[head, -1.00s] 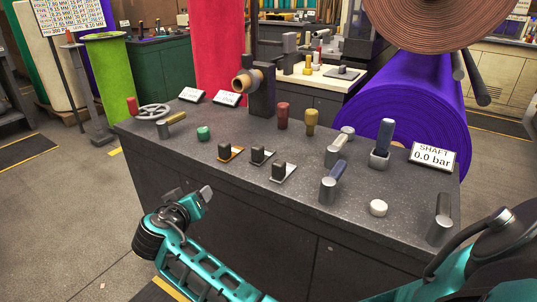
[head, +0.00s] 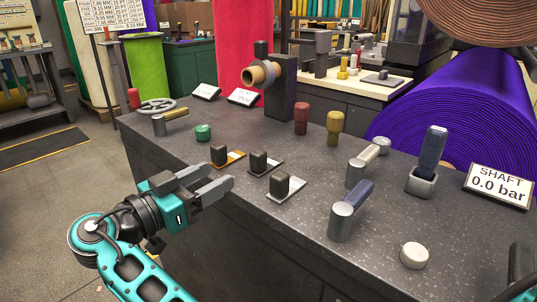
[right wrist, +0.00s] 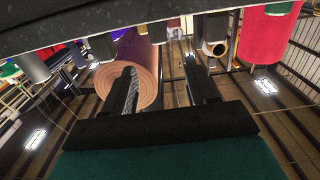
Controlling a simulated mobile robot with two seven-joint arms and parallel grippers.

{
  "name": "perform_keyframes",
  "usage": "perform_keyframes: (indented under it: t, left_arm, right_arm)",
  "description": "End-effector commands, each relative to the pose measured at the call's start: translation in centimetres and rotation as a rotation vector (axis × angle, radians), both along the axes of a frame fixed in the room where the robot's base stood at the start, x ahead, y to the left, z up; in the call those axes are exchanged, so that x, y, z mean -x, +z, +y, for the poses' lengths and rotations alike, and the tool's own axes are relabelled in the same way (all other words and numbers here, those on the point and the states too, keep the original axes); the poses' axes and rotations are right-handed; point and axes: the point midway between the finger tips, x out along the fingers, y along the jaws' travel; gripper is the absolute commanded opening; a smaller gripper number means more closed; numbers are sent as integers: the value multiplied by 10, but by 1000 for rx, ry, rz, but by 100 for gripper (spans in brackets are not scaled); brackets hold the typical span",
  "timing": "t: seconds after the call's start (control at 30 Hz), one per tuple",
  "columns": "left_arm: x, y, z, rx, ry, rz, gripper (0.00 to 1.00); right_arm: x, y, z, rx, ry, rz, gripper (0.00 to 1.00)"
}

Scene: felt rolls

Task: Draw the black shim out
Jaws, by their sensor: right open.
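Three dark upright blocks on thin plates stand in a row on the grey bench (head: 315,235). I cannot tell which is the black shim. My right gripper (head: 212,180) is open and empty, at the bench's front edge, close in front of the left and middle blocks. In the right wrist view its two fingers (right wrist: 164,88) stand apart with nothing between.
Behind the blocks stand a green knob (head: 203,132), a red peg (head: 301,118) and a yellow peg (head: 335,121). A "0.0 bar" sign (head: 498,186) stands by the purple roll (head: 470,110).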

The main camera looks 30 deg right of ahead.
Motion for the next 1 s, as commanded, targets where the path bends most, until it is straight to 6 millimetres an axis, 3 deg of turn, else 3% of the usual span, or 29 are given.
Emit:
perform_keyframes:
  t: [0.23, 0.7, 1.0]
  left_arm:
    - [1, 6, 2, -4, 3, 1, 43]
    - [4, 21, 11, -19, 19, -5, 43]
    - [4, 21, 12, -22, 22, -5, 43]
  right_arm:
    - [-4, 4, -19, 3, -9, -9, 57]
    - [-34, 3, -104, 3, -6, -7, 57]
    - [-41, 0, -121, 1, -4, -8, 57]
